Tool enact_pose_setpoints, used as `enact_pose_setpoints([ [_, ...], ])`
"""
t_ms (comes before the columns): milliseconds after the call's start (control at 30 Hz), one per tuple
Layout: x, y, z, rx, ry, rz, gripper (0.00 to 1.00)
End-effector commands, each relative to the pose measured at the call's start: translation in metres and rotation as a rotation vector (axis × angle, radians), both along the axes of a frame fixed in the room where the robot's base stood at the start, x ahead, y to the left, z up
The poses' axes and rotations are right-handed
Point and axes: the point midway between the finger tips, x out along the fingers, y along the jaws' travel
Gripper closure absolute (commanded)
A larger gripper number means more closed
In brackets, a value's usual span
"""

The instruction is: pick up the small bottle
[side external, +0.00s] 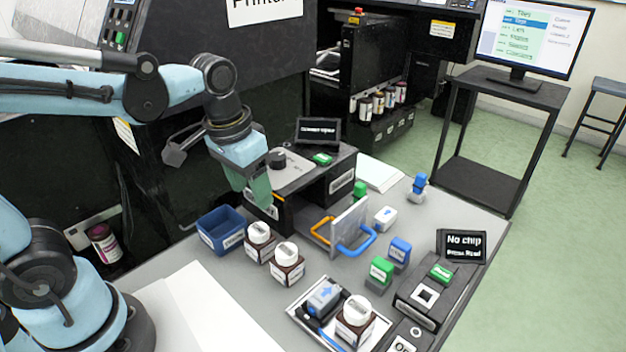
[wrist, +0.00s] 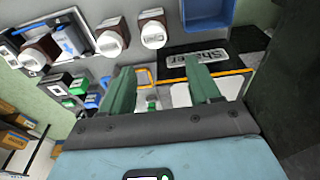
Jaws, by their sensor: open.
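Two brown bottles with white caps stand on the grey table. The smaller one (side external: 259,242) is next to the blue bin, and the larger one (side external: 287,268) is just right of it. In the wrist view the smaller bottle (wrist: 153,31) and the larger one (wrist: 111,38) show mostly their caps, beyond the fingertips. A third white-capped bottle (side external: 356,318) stands in a tray at the front. My gripper (side external: 259,192) is above the table by the black shaker unit, behind the smaller bottle and apart from it. Its green fingers (wrist: 161,78) are spread with nothing held.
A blue bin (side external: 222,233) stands left of the smaller bottle. The black shaker unit (side external: 338,182) is behind. A clear panel with orange and blue handles (side external: 347,226) stands to the right. A tray (side external: 300,311) holds a grey-blue block. The front left holds white sheets (side external: 200,310).

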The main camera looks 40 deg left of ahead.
Motion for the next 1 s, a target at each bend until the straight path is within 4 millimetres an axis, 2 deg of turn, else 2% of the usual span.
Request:
enact_pose_setpoints([
  [200, 0.005, -0.005, -0.003, 0.006, 0.141, -0.001, 0.38],
  [367, 0.005, -0.006, -0.010, 0.008, 0.165, 0.000, 0.38],
  [800, 0.005, -0.006, -0.063, 0.008, 0.162, 0.000, 0.38],
  [1000, 0.004, -0.006, -0.073, 0.008, 0.161, 0.000, 0.38],
])
